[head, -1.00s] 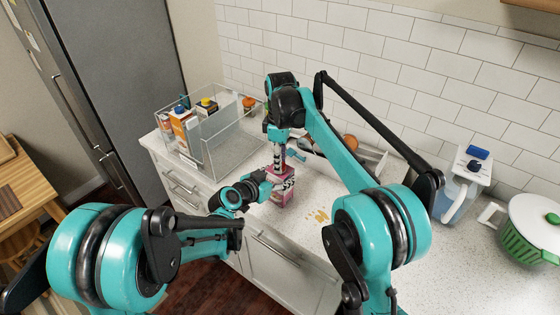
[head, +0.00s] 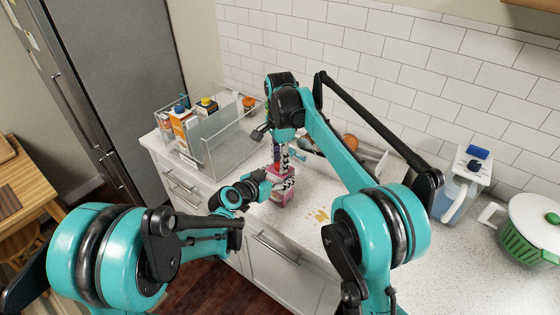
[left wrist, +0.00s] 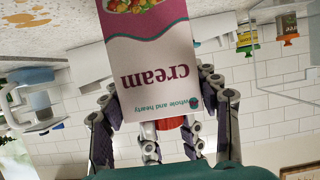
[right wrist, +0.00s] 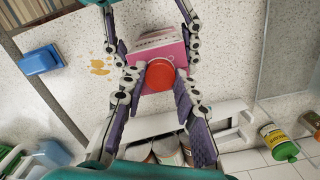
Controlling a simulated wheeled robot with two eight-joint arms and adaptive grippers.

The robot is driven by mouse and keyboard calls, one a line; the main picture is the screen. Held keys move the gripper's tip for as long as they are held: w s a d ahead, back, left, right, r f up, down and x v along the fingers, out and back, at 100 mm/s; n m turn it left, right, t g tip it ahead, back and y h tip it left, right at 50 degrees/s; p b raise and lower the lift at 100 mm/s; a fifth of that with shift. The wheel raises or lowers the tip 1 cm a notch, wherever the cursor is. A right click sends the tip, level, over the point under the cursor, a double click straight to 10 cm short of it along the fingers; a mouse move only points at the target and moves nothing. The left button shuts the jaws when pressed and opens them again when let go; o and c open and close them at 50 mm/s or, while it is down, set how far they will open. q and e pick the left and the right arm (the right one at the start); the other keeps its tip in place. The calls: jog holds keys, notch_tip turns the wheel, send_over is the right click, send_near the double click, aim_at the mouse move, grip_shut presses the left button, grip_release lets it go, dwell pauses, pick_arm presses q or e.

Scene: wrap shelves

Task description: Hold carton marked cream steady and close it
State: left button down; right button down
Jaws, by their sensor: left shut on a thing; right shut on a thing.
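The pink and white carton marked cream (head: 286,188) stands upright on the counter. Its "cream" label (left wrist: 155,75) fills the middle of the left wrist view, upside down there. My left gripper (left wrist: 165,110) is shut around the carton's sides. The round red cap (right wrist: 160,75) shows on the carton's top in the right wrist view. My right gripper (right wrist: 158,88) comes down from above and is shut on the red cap, a finger on each side. In the head view the right gripper (head: 280,163) hides most of the cap.
A clear divided bin (head: 225,150) with cartons and bottles stands at the back left. A white tray (head: 372,165) with round-topped items is behind the carton. Yellow marks (head: 322,215) lie on bare counter.

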jog(key=shift+m, duration=0.3)
jog(key=c, duration=1.1)
grip_release()
notch_tip(320, 180, up, 12)
pick_arm(q)
jog(key=shift+c, duration=1.7)
grip_release()
